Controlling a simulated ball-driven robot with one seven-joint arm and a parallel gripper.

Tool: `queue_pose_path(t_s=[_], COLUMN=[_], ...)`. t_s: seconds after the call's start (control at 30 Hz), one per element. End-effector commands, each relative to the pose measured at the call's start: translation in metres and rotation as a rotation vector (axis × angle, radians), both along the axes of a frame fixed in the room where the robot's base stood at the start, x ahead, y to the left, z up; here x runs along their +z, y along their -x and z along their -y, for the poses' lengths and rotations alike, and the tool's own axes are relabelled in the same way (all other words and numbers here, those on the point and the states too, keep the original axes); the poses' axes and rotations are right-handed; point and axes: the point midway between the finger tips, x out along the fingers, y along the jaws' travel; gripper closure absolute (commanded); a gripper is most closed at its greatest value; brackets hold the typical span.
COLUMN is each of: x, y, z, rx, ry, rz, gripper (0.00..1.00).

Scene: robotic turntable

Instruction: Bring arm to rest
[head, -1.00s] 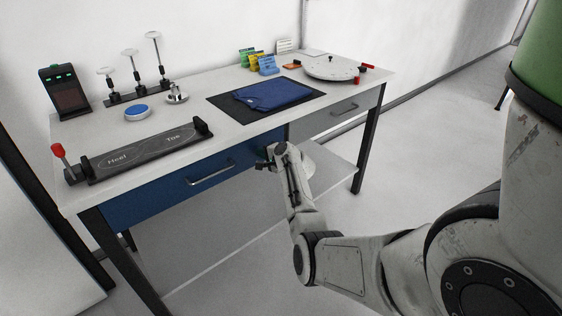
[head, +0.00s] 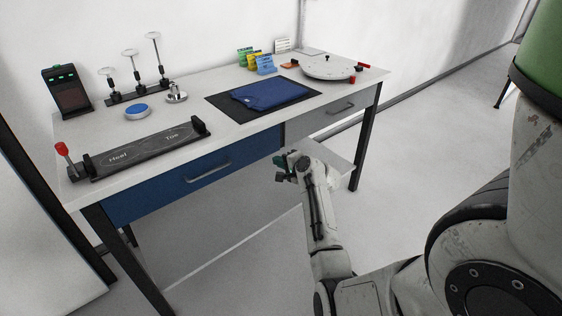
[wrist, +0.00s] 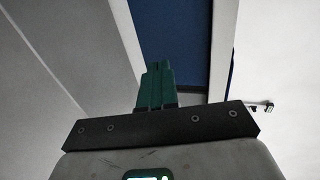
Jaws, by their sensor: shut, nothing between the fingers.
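My gripper (head: 281,168) is in front of the table, below the level of the tabletop, near where the blue drawer front (head: 200,170) meets the grey one. In the wrist view, the green fingers (wrist: 156,88) are together with nothing between them. Behind them is a dark blue panel, with pale surfaces to either side. My arm runs from the lower right of the head view up to the gripper, and the gripper appears clear of the table.
The table (head: 185,115) holds a dark mat with a folded blue cloth (head: 270,94), a round turntable (head: 328,67), a Heel/Toe board (head: 145,148) and several stands. Floor at the right is open.

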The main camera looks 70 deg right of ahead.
Motion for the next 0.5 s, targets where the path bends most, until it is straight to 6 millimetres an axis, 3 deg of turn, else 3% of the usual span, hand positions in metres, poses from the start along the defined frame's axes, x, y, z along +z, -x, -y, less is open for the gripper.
queue_pose_path(t_s=[0.37, 0.5], x=[0.002, -0.007], y=[0.005, -0.007], z=[-0.005, -0.029], rx=[0.003, 0.076], ry=[0.001, 0.021], rz=[-0.002, -0.070], gripper=[1.00, 1.00])
